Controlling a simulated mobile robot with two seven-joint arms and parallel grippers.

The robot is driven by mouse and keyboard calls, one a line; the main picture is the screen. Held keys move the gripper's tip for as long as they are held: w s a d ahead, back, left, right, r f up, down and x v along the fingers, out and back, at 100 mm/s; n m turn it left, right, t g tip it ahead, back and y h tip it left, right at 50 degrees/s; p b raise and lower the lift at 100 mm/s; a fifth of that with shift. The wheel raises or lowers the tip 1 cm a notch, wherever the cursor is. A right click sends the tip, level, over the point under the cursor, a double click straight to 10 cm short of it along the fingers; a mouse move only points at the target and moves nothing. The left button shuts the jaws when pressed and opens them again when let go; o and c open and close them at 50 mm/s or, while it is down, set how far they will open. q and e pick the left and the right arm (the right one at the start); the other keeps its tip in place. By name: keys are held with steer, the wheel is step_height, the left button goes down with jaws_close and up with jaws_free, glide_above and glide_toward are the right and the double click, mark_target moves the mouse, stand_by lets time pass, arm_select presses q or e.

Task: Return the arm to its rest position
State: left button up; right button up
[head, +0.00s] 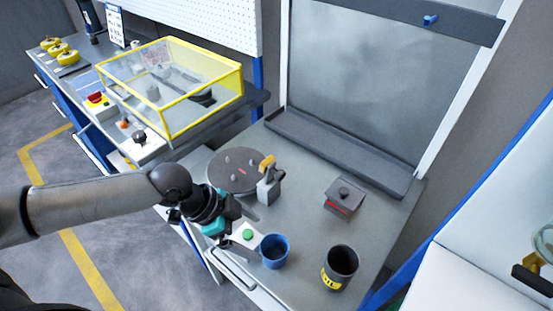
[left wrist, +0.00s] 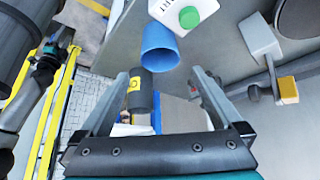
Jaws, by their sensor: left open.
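My left arm (head: 95,203) comes in from the left in the head view. Its teal-and-black left gripper (head: 222,220) is over the near left edge of the grey workbench (head: 300,225), beside a white box with a green button (head: 247,235). In the left wrist view the two fingers of the left gripper (left wrist: 160,73) are spread wide, with nothing held between them. A blue cup (head: 274,251) and a black cup with a yellow label (head: 339,267) stand beyond the fingers; they also show in the wrist view. My right gripper is not in view.
A dark round disc (head: 236,170) with pegs and a grey post with an orange top (head: 268,182) stand close to the gripper. A dark block with a knob (head: 344,198) sits farther right. A yellow-framed clear case (head: 172,88) stands behind. The bench centre is clear.

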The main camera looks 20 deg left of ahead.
arm_select(q)
steer(key=s+d+n, duration=0.2)
steer(key=s+d, duration=0.1)
steer(key=d, duration=0.5)
steer(key=s+a+f+n+y, duration=0.2)
steer(key=s+a+n+y, duration=0.45)
steer(key=a+n, duration=0.2)
step_height(320, 180, down, 28)
steer(key=s+b, duration=0.3)
steer(key=b, duration=0.3)
steer(key=s+a+f+g+b, duration=0.1)
steer(key=s+f+b, duration=0.4)
steer(key=s+f, duration=0.9)
step_height(320, 180, down, 4)
steer(key=shift+a+r+g, duration=0.1)
steer(key=shift+a+g, duration=0.25)
steer(key=shift+g, duration=0.05)
steer(key=shift+s+h, duration=0.1)
steer(key=shift+h, duration=0.15)
